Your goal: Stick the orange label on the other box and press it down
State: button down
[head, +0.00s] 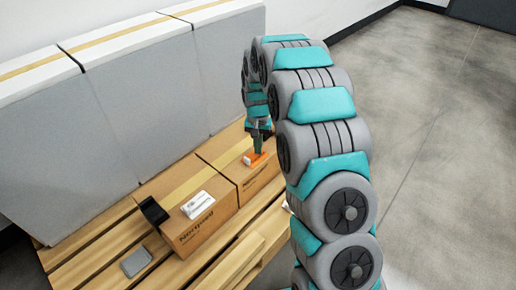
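Two brown cardboard boxes stand side by side on a slatted wooden surface in the head view. The left box (197,234) has a white label (198,205) on its top. The right box (232,147) has a small orange label (255,158) on its top, with a bit of white at its left end. My gripper (259,152) points down over the right box, with its tips at the orange label. It is too small in view to tell whether the fingers are open or shut, or whether they touch or hold the label. My arm hides part of the right box's right side.
A black object (153,211) sits at the left box's left edge. A grey flat item (136,262) lies on the wooden slats (88,262) in front. Tall grey panels (150,95) stand behind the boxes. Open concrete floor (440,130) lies to the right.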

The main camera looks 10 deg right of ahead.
jog(key=shift+r+p, duration=0.7)
jog(key=shift+r, duration=1.95)
